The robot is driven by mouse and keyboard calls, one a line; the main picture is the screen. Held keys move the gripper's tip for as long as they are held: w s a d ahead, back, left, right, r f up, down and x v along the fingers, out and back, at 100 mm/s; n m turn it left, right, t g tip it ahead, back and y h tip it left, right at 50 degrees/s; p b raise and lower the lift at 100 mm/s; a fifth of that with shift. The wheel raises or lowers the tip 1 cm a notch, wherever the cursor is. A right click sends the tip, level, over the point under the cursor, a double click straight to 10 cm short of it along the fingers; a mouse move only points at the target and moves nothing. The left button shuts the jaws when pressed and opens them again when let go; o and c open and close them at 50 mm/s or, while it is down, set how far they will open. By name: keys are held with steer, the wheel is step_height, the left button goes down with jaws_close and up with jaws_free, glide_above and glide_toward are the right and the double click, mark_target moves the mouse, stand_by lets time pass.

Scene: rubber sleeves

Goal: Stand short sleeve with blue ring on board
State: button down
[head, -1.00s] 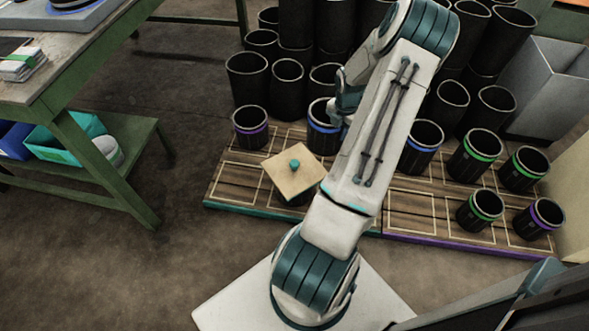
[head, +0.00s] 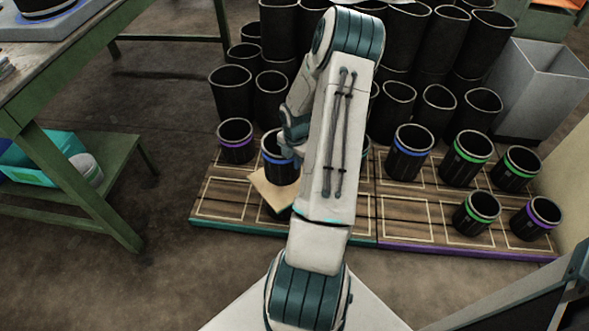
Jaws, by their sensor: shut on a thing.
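My gripper (head: 291,146) is shut on a black sleeve with a blue ring (head: 279,172), at its right rim. The sleeve is roughly upright, over the left part of the wooden board with white outlines (head: 222,209). It hides part of a tan square plate (head: 266,191) on a dark support. I cannot tell if the sleeve touches the plate. A purple-ringed sleeve (head: 236,150) stands to its left.
Green-ringed sleeves (head: 466,170) and another purple-ringed one (head: 535,225) stand on the board's right half. Plain black sleeves (head: 270,100) crowd behind. A grey bin (head: 540,85) is back right, a green table (head: 70,85) left.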

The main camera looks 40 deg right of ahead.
steer(key=shift+f+b, duration=0.5)
steer(key=shift+f, duration=0.95)
steer(key=shift+f, duration=0.65)
steer(key=c, duration=1.6)
jaws_free()
steer(key=shift+o, duration=0.2)
